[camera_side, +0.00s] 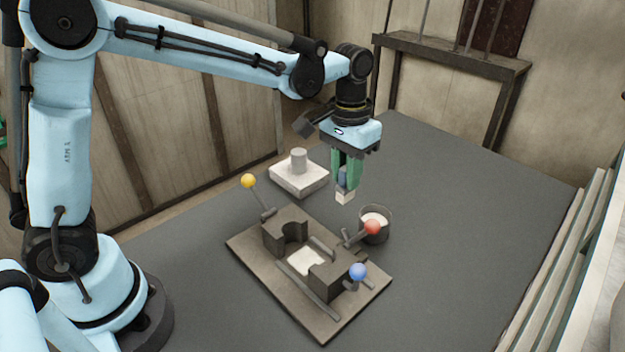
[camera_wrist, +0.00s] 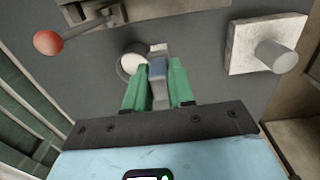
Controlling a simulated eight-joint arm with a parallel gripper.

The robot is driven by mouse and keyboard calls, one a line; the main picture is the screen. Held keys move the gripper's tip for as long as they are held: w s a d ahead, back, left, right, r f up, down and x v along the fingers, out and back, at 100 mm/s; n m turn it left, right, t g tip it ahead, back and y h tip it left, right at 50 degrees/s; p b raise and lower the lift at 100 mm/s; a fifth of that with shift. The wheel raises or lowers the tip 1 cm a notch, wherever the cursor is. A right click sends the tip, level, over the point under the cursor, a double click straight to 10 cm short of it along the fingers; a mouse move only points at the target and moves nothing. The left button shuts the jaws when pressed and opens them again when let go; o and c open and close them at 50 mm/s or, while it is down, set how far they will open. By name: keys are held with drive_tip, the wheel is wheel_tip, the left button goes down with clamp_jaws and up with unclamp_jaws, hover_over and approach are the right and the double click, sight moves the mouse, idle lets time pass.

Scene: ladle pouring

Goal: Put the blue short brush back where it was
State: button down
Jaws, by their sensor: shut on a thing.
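In the wrist view the brush (camera_wrist: 157,68) sits between the two green fingers of my gripper (camera_wrist: 158,82). The fingers hide part of its body. In the side view the held brush hangs between the white block and the round cup, apart from both.
A white block (camera_side: 298,184) with a grey peg stands behind left. A round cup (camera_side: 386,231) with pale contents stands nearer right. In front, a brown board (camera_side: 325,325) bears a dark split mould (camera_side: 333,281) and levers with yellow, red and blue balls. The table's right side is clear.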

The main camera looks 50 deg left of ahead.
drive_tip(key=shift+w+a+f, duration=0.55)
drive_tip(key=shift+a+f, duration=0.2)
drive_tip(key=shift+f, duration=0.5)
drive_tip(key=shift+w+a+f, duration=0.5)
drive_tip(key=shift+a+f, duration=0.3)
drive_tip(key=shift+f, duration=0.45)
drive_tip(key=shift+w+a+f, duration=0.55)
drive_tip(key=shift+a+f, duration=0.2)
drive_tip(key=shift+f, duration=0.5)
drive_tip(key=shift+f, duration=0.15)
drive_tip(key=c, duration=1)
unclamp_jaws()
drive_tip(key=shift+o, duration=0.2)
